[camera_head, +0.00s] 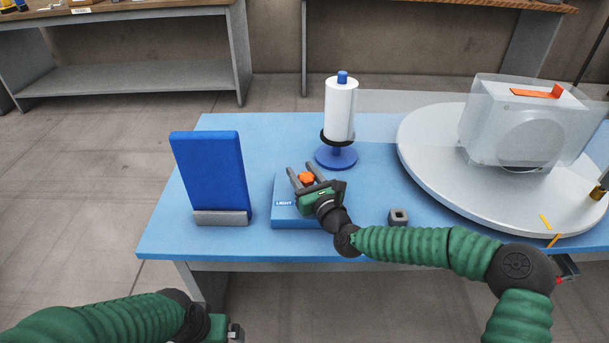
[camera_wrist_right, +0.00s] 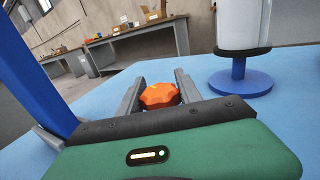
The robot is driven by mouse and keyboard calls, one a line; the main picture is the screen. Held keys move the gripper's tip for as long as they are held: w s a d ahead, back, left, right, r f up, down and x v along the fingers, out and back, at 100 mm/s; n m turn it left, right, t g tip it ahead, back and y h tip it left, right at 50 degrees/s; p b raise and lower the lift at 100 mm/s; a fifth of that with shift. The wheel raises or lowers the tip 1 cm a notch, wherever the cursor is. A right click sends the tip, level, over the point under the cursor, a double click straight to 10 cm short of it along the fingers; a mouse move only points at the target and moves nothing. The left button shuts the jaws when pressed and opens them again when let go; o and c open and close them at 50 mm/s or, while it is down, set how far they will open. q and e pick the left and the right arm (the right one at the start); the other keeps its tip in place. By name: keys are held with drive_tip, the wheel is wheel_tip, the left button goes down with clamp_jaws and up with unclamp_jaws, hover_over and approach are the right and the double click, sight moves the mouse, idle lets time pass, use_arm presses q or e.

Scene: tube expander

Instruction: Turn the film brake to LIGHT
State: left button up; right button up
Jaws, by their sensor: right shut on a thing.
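The film brake is a blue box (camera_head: 284,219) on the table with a white LIGHT label on its left front part. An orange lobed knob (camera_head: 307,178) stands on top of it. My right gripper (camera_head: 307,176) is shut on the orange knob, one grey finger on each side. In the right wrist view the knob (camera_wrist_right: 159,96) sits between the two fingers. The gripper hides the right part of the box and any other label there. My left gripper (camera_head: 232,333) is low at the bottom edge, off the table, and its fingers are barely visible.
A blue upright panel on a grey foot (camera_head: 221,218) stands left of the box. A white film roll on a blue stand (camera_head: 341,110) is behind it. A large grey turntable (camera_head: 430,165) bears a wrapped block (camera_head: 515,120) at right. A small grey square piece (camera_head: 398,216) lies near the arm.

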drive_tip(key=n+g+y+b, duration=0.1)
drive_tip(key=y, duration=0.1)
drive_tip(key=n+g+y+b, duration=0.1)
drive_tip(key=n+y, duration=0.1)
drive_tip(key=shift+s+a+f+g, duration=0.1)
drive_tip(key=shift+a+f+g, duration=0.1)
drive_tip(key=shift+g, duration=0.2)
drive_tip(key=shift+s+a+r+n+g+y+b, duration=0.1)
drive_tip(key=shift+n+g+y+b, duration=0.4)
drive_tip(key=shift+n+g+y, duration=0.15)
drive_tip(key=shift+s+a+r+n+g+y+b, duration=0.1)
drive_tip(key=shift+n+g+y+b, duration=0.45)
drive_tip(key=shift+g+y, duration=0.1)
drive_tip(key=o, duration=1.4)
drive_tip(key=shift+c, duration=0.2)
